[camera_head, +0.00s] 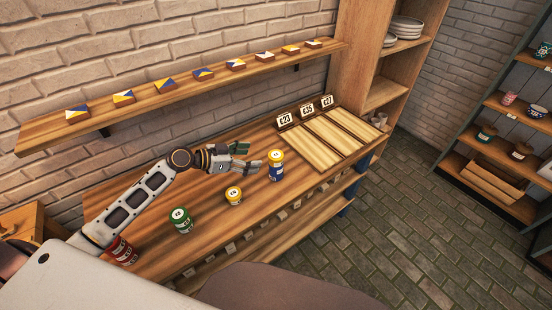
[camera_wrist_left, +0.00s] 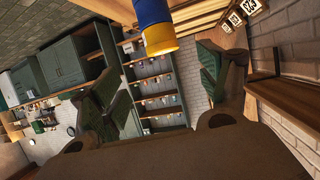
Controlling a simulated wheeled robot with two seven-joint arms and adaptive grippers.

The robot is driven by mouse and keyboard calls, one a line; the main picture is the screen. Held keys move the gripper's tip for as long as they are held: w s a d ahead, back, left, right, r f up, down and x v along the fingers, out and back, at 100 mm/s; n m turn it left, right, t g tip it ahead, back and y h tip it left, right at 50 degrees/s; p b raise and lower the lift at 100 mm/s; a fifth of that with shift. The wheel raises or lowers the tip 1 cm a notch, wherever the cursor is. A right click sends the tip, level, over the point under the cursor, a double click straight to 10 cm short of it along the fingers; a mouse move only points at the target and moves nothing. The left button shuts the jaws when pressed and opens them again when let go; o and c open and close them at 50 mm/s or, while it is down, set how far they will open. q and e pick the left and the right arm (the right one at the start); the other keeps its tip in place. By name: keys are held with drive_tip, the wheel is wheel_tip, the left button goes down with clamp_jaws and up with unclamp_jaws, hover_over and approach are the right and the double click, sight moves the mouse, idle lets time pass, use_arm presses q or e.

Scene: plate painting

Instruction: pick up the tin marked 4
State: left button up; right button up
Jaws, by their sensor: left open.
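Several tins with white number labels stand on the wooden workbench (camera_head: 215,240); the numbers are too small to read surely, so I cannot tell which is marked 4. There is a red tin (camera_head: 122,250), a green tin (camera_head: 180,221), a small yellow tin (camera_head: 233,197) and a blue tin (camera_head: 277,174) with a yellow part (camera_head: 276,157) on top, apparently stacked. My left gripper (camera_head: 247,156) is open and empty, just left of the blue-and-yellow stack. In the left wrist view, the yellow part (camera_wrist_left: 160,41) and blue tin (camera_wrist_left: 150,12) appear beyond the open fingers (camera_wrist_left: 160,76).
Wooden boards (camera_head: 332,138) with price cards (camera_head: 308,110) lie right of the stack. A wall shelf (camera_head: 170,95) with several painted blocks runs above the bench. My left arm passes over the bench's left part, partly covering the red tin. A shelf unit (camera_head: 400,75) stands behind.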

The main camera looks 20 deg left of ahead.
sight(271, 156)
use_arm(q)
drive_tip(key=shift+p+x, duration=0.45)
drive_tip(key=shift+x, duration=2.4)
drive_tip(key=shift+w+d+f, duration=0.15)
drive_tip(key=shift+w, duration=0.1)
use_arm(e)
drive_tip(key=shift+s+a+r, duration=0.2)
drive_tip(key=shift+a+r, duration=0.1)
drive_tip(key=shift+a, duration=0.2)
drive_tip(key=shift+s+a+r, duration=0.15)
drive_tip(key=shift+a+r, duration=0.1)
drive_tip(key=shift+a, duration=0.2)
drive_tip(key=shift+d, duration=0.4)
use_arm(q)
drive_tip(key=shift+p+x, duration=0.35)
drive_tip(key=shift+x, duration=0.5)
drive_tip(key=shift+p+x, duration=0.35)
drive_tip(key=shift+x, duration=0.8)
drive_tip(key=shift+w+d+f, duration=0.25)
drive_tip(key=shift+w+f, duration=0.15)
drive_tip(key=shift+w, duration=0.15)
use_arm(e)
drive_tip(key=shift+a+r, duration=0.5)
drive_tip(key=shift+r, duration=0.25)
